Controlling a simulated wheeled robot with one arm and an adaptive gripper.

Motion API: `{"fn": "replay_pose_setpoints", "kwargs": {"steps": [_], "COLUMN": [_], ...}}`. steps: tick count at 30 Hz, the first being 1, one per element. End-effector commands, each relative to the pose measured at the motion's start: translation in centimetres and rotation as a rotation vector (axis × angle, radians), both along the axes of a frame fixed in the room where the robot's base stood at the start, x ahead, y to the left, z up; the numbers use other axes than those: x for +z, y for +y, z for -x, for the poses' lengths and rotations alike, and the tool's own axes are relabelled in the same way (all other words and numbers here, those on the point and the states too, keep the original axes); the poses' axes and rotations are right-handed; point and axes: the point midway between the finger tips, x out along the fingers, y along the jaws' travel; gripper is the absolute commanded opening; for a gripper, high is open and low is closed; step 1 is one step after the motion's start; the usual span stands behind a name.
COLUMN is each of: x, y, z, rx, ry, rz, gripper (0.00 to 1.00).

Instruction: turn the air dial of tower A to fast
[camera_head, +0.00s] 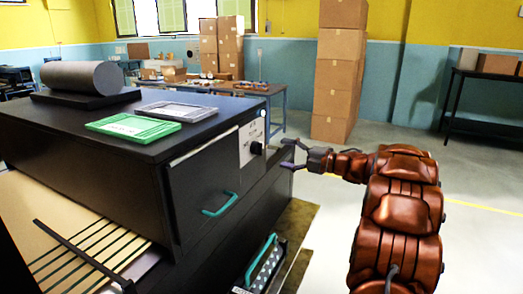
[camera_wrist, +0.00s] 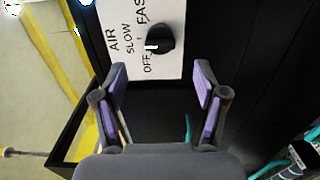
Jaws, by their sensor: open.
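The air dial (camera_wrist: 164,37) is a round black knob on a white panel (camera_wrist: 113,18) lettered AIR, OFF, SLOW and FAST. Its white mark (camera_wrist: 151,47) is on the side facing the lettering; I cannot tell exactly which setting it points to. In the head view the dial (camera_head: 256,148) is small on the panel (camera_head: 249,138) at the black machine's right end. My gripper (camera_head: 289,153) is open and empty, apart from the dial and facing it. In the wrist view the dial lies ahead of the gap between the fingers (camera_wrist: 160,85). No tower A label is readable.
The black machine (camera_head: 60,145) has a teal-handled drawer (camera_head: 213,190) below its top. A green frame (camera_head: 132,126), a grey frame (camera_head: 177,110) and a dark roll (camera_head: 82,77) are on top. A teal-handled item (camera_head: 262,264) sits low near the arm. Stacked cartons (camera_head: 338,75) stand behind; floor right is clear.

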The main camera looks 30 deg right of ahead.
Motion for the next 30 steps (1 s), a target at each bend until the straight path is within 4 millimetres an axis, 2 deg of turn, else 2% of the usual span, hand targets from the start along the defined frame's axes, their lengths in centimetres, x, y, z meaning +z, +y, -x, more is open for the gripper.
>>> {"fn": "replay_pose_setpoints", "kwargs": {"steps": [5, 18, 30], "x": [0.0, 0.2, 0.0], "y": [1.2, 4.1, 4.4], "z": [-0.9, -5.8, -6.6], "rx": [0.022, 0.020, 0.016], "ry": [-0.002, -0.003, -0.004], "rz": [0.002, 0.004, 0.002], "gripper": [0.72, 0.72, 0.72]}}
